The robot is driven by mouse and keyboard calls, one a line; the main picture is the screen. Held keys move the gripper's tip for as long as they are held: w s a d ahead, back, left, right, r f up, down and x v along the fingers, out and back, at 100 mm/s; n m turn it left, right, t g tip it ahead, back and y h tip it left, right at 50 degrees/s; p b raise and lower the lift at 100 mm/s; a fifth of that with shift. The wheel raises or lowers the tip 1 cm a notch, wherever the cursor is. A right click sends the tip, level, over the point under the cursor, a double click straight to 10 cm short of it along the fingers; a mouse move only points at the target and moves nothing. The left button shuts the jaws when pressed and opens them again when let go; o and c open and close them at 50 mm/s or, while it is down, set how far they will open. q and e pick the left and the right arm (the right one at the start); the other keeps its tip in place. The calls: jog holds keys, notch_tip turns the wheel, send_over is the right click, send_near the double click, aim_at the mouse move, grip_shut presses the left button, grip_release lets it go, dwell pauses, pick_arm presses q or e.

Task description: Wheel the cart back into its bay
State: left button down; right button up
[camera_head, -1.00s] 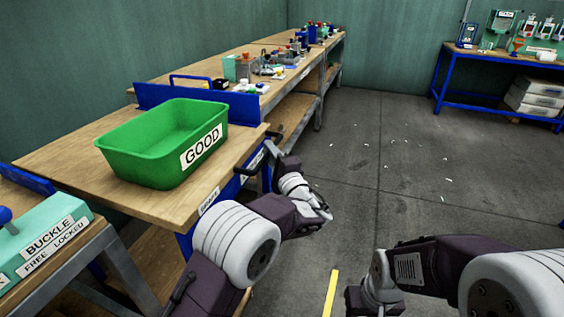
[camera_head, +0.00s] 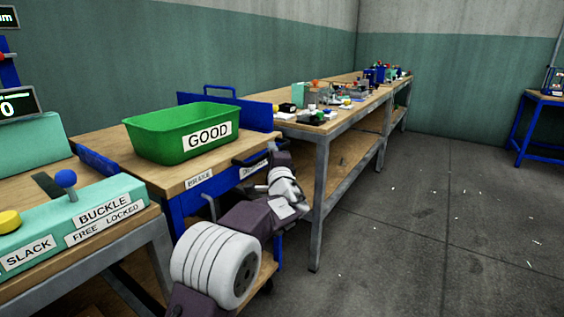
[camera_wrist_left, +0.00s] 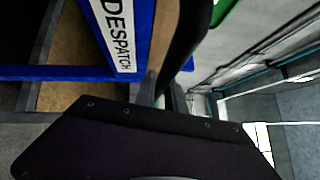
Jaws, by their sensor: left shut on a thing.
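The cart (camera_head: 105,143) has a wooden top, a blue frame and a blue back panel. It stands between the near bench and the far bench. A green bin labelled GOOD (camera_head: 165,140) sits upright on it. BRAKE and DESPATCH labels show on its side; the DESPATCH label (camera_wrist_left: 121,35) also shows in the left wrist view. My left gripper (camera_head: 278,160) is shut on the cart's dark handle (camera_wrist_left: 186,40) at the side facing the aisle. The fingertips are partly hidden by the wrist. My right gripper is out of view.
The near bench (camera_head: 110,245) holds a green control box with a blue knob. The far bench (camera_head: 345,125) carries several small parts, and its grey leg (camera_head: 320,205) stands close right of my left arm. The grey floor (camera_head: 440,240) at right is open, with small white scraps.

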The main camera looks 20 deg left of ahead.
pick_arm(q)
jog(key=shift+a, duration=0.25)
jog(key=c, duration=1.4)
grip_release()
jog(key=shift+w+a, duration=0.1)
jog(key=shift+a, duration=0.05)
jog(key=p+v, duration=0.1)
jog(key=v, duration=0.8)
